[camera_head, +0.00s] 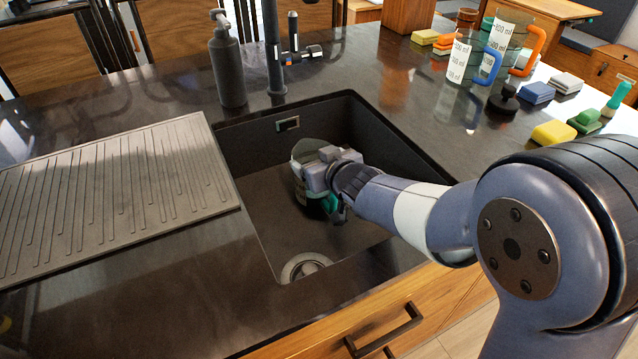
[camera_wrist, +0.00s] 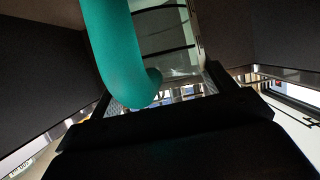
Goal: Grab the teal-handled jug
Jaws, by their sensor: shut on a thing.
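The teal-handled jug (camera_head: 300,176) is a clear jug inside the dark sink (camera_head: 265,145). Its teal handle (camera_head: 331,203) shows below my gripper (camera_head: 318,176) in the head view. My gripper reaches into the sink from the right and is shut on the jug. In the wrist view the thick teal handle (camera_wrist: 115,50) fills the upper left and runs down to the jaws, with the clear jug wall (camera_wrist: 165,35) and its dark marks behind it. My gripper and wrist hide much of the jug in the head view. I cannot tell whether the jug touches the sink floor.
A ribbed drainboard (camera_head: 110,190) lies left of the sink. A grey bottle (camera_head: 227,70) and the tap (camera_head: 274,50) stand behind it. Jugs with blue (camera_head: 490,68) and orange (camera_head: 533,48) handles stand at the back right, near several sponges (camera_head: 553,133). The sink walls surround my gripper.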

